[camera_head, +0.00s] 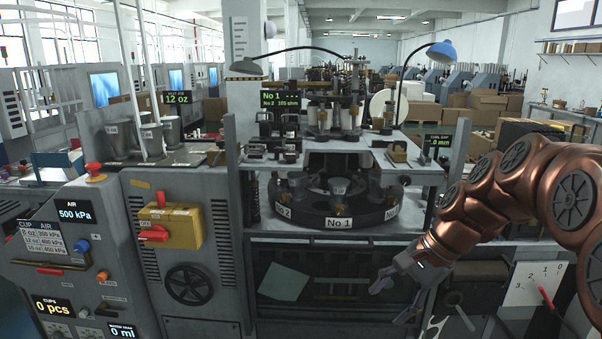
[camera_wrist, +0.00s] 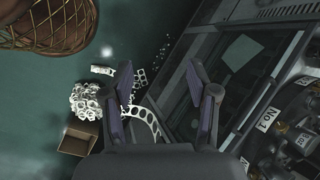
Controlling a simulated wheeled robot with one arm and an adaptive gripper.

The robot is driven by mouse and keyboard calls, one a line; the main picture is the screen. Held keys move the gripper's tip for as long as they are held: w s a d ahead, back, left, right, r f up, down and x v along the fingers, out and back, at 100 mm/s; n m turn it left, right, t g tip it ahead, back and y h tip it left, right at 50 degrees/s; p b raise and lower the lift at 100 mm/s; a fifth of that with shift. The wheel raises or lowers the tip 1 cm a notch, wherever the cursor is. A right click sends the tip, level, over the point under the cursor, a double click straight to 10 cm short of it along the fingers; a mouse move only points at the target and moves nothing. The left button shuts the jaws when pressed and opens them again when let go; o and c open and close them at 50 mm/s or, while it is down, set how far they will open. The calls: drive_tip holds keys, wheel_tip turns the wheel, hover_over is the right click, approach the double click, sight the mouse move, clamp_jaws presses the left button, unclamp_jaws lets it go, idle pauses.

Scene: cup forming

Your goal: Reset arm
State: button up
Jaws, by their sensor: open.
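My copper-coloured arm reaches in from the right in the head view. My gripper (camera_head: 389,292) hangs in front of the lower right of the cup forming machine, pointing left and down. In the wrist view my gripper (camera_wrist: 163,88) has its two dark fingers spread apart with nothing between them. The machine's round turntable (camera_head: 338,223) with the "No 1" label sits above and left of the gripper in the head view. The "No 1" label (camera_wrist: 266,119) also shows in the wrist view, right of the fingers.
A control cabinet (camera_head: 70,215) with a yellow switch box (camera_head: 170,226) stands left. A white dial plate (camera_head: 538,283) with a red pointer is at lower right. On the green floor in the wrist view lie white scraps (camera_wrist: 87,100) and an open cardboard box (camera_wrist: 78,138).

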drive_tip(key=s+d+f+n+g+h, duration=0.1)
drive_tip(key=s+f+n+h, duration=0.2)
drive_tip(key=s, duration=1)
drive_tip(key=s+f+n+g+h, duration=0.1)
drive_tip(key=s+f+n+h, duration=0.1)
drive_tip(key=s+f+n, duration=0.5)
drive_tip(key=s, duration=0.6)
drive_tip(key=shift+d+n+g+h, duration=0.35)
drive_tip(key=shift+n+g+h, duration=0.05)
drive_tip(key=shift+s, duration=0.1)
drive_tip(key=shift+c, duration=0.3)
